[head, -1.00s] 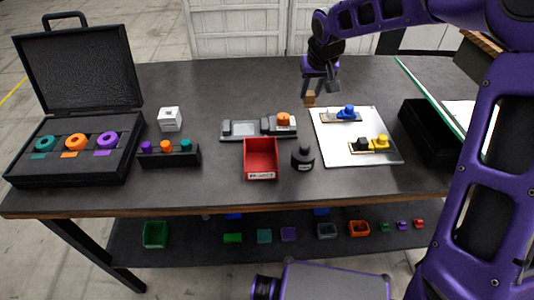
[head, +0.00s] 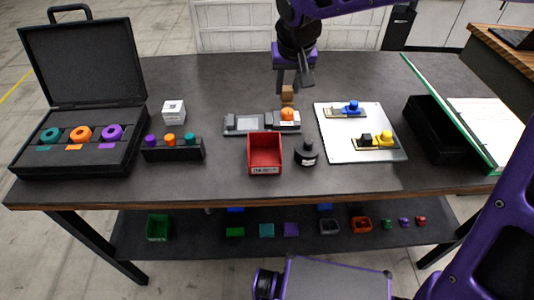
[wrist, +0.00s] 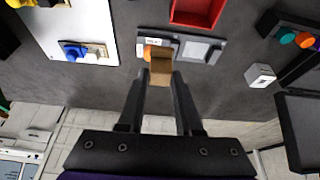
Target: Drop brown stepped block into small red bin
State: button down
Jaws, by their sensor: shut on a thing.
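The small brown block (head: 288,93) is held between the fingertips of my gripper (head: 291,84), above the back part of the table. In the wrist view the brown block (wrist: 161,68) sits at the tips of both fingers of my gripper (wrist: 160,80); its stepped shape is hard to make out. The small red bin (head: 265,154) stands open near the table's front middle, with a white label on its front. It also shows at the top of the wrist view (wrist: 197,12). The block is behind the bin and a little to its right, apart from it.
A grey fixture (head: 243,125) with an orange knob (head: 288,114) lies between block and bin. A black bottle-like piece (head: 306,154) stands right of the bin. A white board (head: 340,140) with coloured parts, a peg rack (head: 173,152), a white cube (head: 173,111) and an open case (head: 82,150) flank them.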

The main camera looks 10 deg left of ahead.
jog(key=s+a, duration=0.2)
jog(key=s, duration=0.4)
notch_tip(320, 180, down, 5)
jog(key=b, duration=0.2)
jog(key=shift+s+a+f+b, duration=0.1)
jog(key=shift+s+f+b, duration=0.1)
jog(key=shift+b, duration=0.2)
jog(key=c, duration=0.5)
grip_release()
jog(key=shift+r, duration=0.1)
